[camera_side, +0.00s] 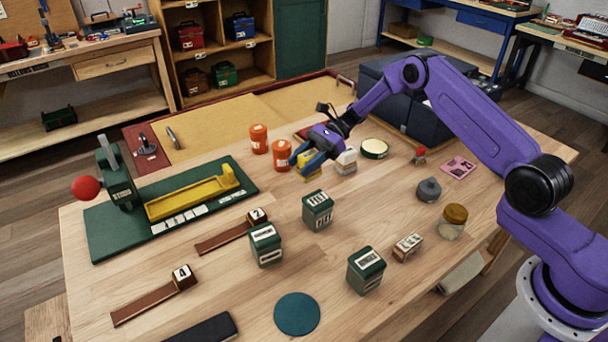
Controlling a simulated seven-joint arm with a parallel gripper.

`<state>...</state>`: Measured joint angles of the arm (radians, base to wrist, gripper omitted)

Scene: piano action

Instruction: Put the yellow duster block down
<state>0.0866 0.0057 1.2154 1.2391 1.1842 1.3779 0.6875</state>
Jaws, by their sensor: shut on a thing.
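The yellow duster block (312,174) shows at the far middle of the table, partly hidden behind the fingers of my gripper (303,164). My gripper is shut on the block, with its blue fingers tilted down to the left. The block is at or just above the wooden table top (390,195); I cannot tell whether it touches the wood.
Two orange tins (259,138) (282,154) stand close left of the gripper, and a pale block (346,162) stands close right. A round tin (374,149) is farther right. Green boxes (318,209) (266,244) (366,270) stand nearer. A teal disc (297,314) lies in front.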

